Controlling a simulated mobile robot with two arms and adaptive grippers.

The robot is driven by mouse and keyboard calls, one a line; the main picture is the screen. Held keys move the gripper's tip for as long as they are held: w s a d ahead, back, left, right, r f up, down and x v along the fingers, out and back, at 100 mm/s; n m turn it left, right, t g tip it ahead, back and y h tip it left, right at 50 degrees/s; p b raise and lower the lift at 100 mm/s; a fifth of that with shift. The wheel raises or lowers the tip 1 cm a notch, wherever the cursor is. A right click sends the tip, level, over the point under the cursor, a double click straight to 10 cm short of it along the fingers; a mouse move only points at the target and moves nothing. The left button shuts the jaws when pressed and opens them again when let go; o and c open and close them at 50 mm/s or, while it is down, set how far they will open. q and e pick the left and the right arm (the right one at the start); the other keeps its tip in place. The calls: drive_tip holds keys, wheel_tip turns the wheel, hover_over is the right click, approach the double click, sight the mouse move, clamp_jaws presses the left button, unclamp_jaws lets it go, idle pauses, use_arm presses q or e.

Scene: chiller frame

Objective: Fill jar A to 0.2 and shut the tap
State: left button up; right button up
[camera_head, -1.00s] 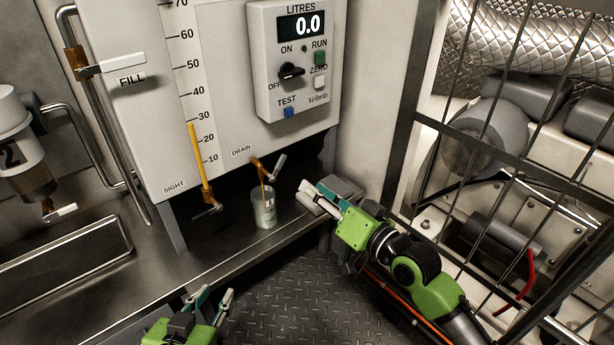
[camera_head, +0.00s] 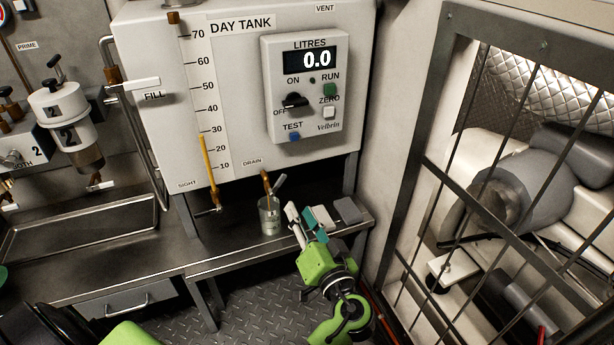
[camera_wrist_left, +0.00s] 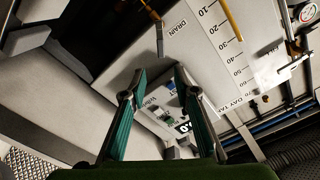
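A small metal-grey jar (camera_head: 269,217) stands on the bench beneath the drain tap (camera_head: 279,183); its label is too small to read. The tap's lever slants up to the right, and a thin amber streak shows between tap and jar. The lever also shows in the left wrist view (camera_wrist_left: 160,40). The litre display (camera_head: 310,59) reads 0.0. My left gripper (camera_head: 301,217) is just right of the jar, apart from the lever. The left wrist view shows its teal fingers (camera_wrist_left: 160,75) apart with nothing held. My right gripper is out of view.
The day tank (camera_head: 150,60) hangs above the bench, its yellow sight column (camera_head: 208,158) just under 30. A barred metal frame (camera_head: 432,165) stands at right. The bench left of the jar is mostly clear.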

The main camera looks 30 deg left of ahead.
sight(282, 181)
use_arm(q)
drive_tip(key=x, duration=1.3)
drive_tip(key=shift+w+a, duration=0.15)
drive_tip(key=shift+a, duration=0.3)
clamp_jaws()
